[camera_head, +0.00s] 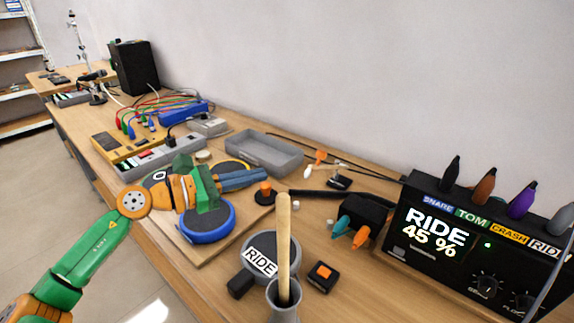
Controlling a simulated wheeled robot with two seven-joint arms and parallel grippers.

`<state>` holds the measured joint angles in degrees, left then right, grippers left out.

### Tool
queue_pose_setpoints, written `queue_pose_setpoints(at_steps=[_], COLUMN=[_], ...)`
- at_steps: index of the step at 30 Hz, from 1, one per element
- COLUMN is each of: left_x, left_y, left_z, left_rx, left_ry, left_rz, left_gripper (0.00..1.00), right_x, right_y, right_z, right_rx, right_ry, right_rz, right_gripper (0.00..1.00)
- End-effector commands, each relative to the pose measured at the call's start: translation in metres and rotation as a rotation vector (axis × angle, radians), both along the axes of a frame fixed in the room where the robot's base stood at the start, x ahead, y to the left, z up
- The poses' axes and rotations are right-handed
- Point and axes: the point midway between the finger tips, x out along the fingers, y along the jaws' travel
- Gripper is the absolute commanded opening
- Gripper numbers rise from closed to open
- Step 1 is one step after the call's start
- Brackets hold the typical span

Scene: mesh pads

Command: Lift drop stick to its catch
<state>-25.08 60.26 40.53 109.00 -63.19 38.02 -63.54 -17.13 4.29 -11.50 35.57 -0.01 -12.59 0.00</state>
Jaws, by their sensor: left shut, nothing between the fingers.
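A pale wooden stick (284,235) stands nearly upright, its lower end inside a grey cup-shaped holder (284,312) at the bottom of the head view. Behind it is a round grey pad (254,250) labelled RIDE, partly covered by the stick. My left gripper (258,178) is shut and empty. It is over the board with the blue-rimmed and yellow-rimmed pads, up and left of the stick and apart from it. I cannot make out a catch on the stick. My right gripper is not in view.
A black module (440,237) at right reads RIDE 45 % and carries several coloured plugs. A blue-rimmed pad (207,224) lies below my left gripper. A grey tray (262,155), an orange-topped black block (321,277) and cables are nearby. A wall stands behind the bench.

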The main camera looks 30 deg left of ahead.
Motion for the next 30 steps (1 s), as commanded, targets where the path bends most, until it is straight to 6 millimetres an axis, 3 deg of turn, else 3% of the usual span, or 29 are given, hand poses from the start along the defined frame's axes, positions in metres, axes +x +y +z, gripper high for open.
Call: queue_pose_setpoints(at_steps=[10, 14, 16, 21, 30], left_x=[0.055, 0.073, 0.081, 0.094, 0.098], left_y=[-0.025, -0.034, -0.041, -0.053, -0.057], left_z=[0.0, -0.001, 0.01, 0.017, 0.015], left_rx=[-0.001, -0.006, -0.006, -0.003, -0.002], left_ry=[-0.006, -0.005, -0.005, 0.0, 0.001], left_rz=[0.005, 0.007, 0.006, 0.005, 0.004], left_gripper=[0.0, 0.0, 0.0, 0.0, 0.0], right_x=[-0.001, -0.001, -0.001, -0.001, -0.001], right_y=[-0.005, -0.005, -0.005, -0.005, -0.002], right_z=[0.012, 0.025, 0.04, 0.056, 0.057], right_rx=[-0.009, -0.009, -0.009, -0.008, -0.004], right_ry=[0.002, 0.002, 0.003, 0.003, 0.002], right_rz=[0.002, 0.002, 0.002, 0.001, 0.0], right_gripper=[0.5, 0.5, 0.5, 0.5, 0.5])
